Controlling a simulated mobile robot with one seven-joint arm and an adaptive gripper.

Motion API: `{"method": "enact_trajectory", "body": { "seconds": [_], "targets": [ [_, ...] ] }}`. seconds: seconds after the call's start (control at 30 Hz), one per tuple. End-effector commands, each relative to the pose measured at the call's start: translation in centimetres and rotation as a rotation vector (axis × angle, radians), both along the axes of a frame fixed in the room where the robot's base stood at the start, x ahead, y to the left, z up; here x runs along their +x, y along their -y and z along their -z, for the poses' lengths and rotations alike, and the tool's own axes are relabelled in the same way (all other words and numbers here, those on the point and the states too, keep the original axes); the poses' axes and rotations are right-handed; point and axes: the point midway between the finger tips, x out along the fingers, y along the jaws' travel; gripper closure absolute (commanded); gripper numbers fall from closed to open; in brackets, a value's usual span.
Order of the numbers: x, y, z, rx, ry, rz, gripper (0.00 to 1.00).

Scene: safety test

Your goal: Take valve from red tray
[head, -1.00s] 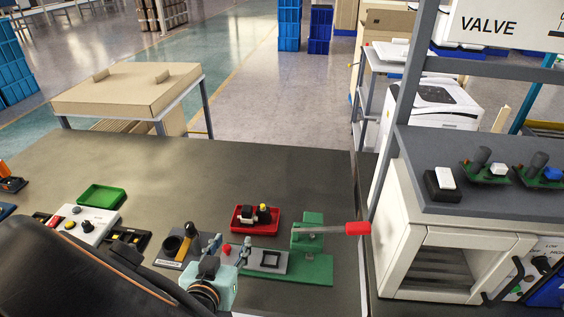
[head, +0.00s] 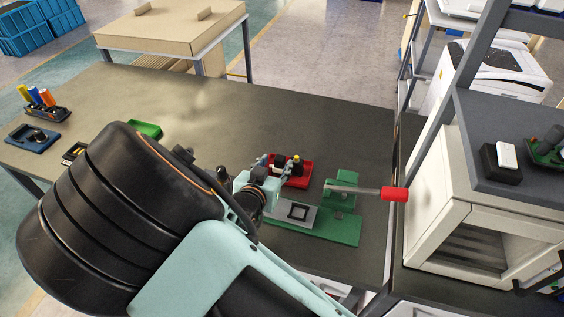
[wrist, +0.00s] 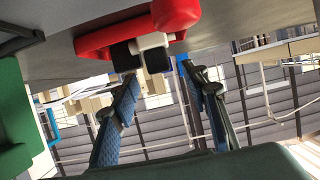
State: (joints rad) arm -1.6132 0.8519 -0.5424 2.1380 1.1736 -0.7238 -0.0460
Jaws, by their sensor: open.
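The red tray (head: 300,181) lies on the dark workbench, just behind the green press. It holds a dark part with white on it (head: 280,160) and a yellow-and-black part (head: 297,162); I cannot tell which is the valve. My gripper (head: 267,162) is at the tray's left front edge, its fingers partly lost against the parts. The wrist view is upside down. There my two fingers (wrist: 160,76) are apart with nothing between them. The tray's red rim (wrist: 95,42) and a black-and-white part (wrist: 140,50) show just beyond the fingertips.
The green press (head: 335,228) with its red-handled lever (head: 394,194) stands right of my gripper. A green tray (head: 147,129) is partly hidden behind my arm. A white box-like machine (head: 450,215) stands at the right. The bench's back middle is clear.

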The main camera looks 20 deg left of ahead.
Motion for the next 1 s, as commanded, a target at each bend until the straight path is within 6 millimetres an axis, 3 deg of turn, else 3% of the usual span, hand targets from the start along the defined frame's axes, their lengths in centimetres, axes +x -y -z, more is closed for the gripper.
{"method": "enact_trajectory", "body": {
  "seconds": [0.13,0.37,0.77,1.0],
  "targets": [
    [1.36,-0.09,0.64,-0.001,-0.001,0.001,0.58],
    [1.47,-0.16,0.67,0.000,-0.001,0.000,0.58],
    [1.43,-0.16,0.67,0.000,-0.001,0.000,1.00],
    [1.43,-0.17,0.62,0.000,-0.001,0.000,1.00]
  ]
}}
